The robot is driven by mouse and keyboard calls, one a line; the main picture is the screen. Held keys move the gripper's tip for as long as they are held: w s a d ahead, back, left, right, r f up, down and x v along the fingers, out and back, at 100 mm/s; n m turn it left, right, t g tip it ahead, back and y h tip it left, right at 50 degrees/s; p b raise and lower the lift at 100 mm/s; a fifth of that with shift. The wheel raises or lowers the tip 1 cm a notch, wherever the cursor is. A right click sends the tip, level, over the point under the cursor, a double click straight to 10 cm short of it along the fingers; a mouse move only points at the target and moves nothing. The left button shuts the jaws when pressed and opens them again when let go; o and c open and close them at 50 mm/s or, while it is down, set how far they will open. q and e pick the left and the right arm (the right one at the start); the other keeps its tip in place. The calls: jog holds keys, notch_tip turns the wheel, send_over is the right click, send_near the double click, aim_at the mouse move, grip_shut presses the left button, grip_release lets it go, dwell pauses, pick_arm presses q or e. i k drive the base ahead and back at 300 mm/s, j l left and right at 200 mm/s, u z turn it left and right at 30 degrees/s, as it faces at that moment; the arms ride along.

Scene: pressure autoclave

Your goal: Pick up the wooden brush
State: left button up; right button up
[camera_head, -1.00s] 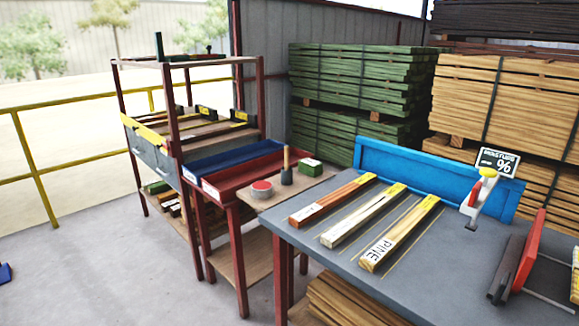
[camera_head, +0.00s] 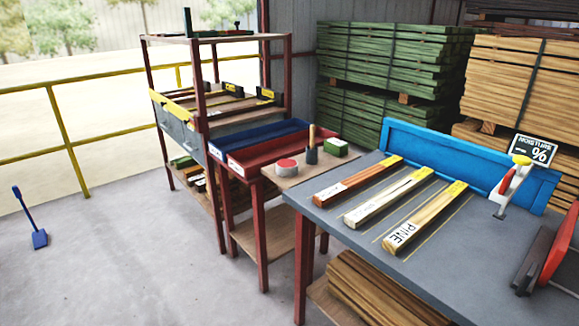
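A brush-like thing with an upright wooden handle and a dark lower end (camera_head: 311,147) stands on a small wooden-topped stand (camera_head: 291,181). It is small in the view, and I cannot tell whether the dark part is bristles or a holder. A red-topped round tin (camera_head: 287,168) is to its left and a green-topped block (camera_head: 335,148) to its right. Neither of my grippers is in view.
A grey bench (camera_head: 440,250) with labelled wood strips (camera_head: 388,196) is at right front. A tall shelf rack (camera_head: 215,38) and red tray (camera_head: 270,153) stand left of the stand. A blue shovel (camera_head: 39,238) is at far left.

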aim_at(312, 127)
jog(key=i+j+u, duration=0.1)
jog(key=i+j, duration=0.15)
jog(key=i+j+u, duration=0.1)
jog(key=i, duration=0.35)
jog(key=i+j+u, duration=0.1)
jog(key=i+j, duration=0.2)
jog(key=i, duration=0.1)
